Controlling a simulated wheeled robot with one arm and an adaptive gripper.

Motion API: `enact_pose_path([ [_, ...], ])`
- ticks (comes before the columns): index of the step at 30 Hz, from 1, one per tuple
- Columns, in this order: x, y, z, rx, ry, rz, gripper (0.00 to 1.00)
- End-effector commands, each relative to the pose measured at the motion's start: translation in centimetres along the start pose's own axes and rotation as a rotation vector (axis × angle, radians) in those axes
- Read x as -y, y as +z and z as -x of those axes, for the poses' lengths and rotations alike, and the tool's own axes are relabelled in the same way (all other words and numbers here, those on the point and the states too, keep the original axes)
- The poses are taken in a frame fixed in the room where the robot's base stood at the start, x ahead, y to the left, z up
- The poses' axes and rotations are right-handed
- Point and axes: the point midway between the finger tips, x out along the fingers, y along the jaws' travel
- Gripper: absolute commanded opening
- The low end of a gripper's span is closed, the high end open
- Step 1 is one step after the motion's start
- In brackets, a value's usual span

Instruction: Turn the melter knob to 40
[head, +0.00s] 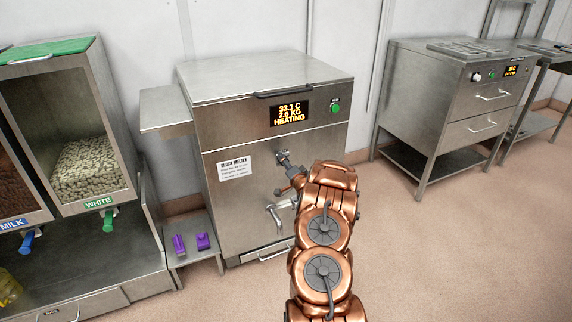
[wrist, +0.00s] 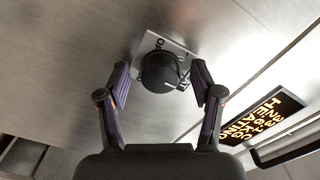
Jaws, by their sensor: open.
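The block melter (head: 262,180) is a steel cabinet in the middle of the head view. Its display (head: 290,113) reads 33.1 C, 2.8 KG, HEATING, and the display also shows tilted in the wrist view (wrist: 262,116). The melter knob (wrist: 160,70) is round and black on a pale marked plate (wrist: 150,42); the marks are too small to read surely. In the head view my gripper (head: 283,172) is at the melter's front and mostly hides the knob. In the wrist view my gripper (wrist: 161,82) is open, one finger on each side of the knob, with gaps visible.
A tap (head: 278,212) sticks out below my gripper. A green button (head: 336,107) is beside the display. A side shelf (head: 166,108) is at the melter's left. Purple items (head: 190,243) lie on a low stand. Pellet dispensers (head: 98,150) stand left, a drawer cabinet (head: 440,110) right.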

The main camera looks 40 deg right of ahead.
Motion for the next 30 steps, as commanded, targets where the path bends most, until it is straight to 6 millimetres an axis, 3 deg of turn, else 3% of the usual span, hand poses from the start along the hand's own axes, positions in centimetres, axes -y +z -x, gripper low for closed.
enact_pose_path([
  [8,-0.2,0.1,1.4,0.003,0.005,-0.002,0.66],
  [30,-0.2,-0.1,10.8,0.0,0.004,-0.002,0.66],
])
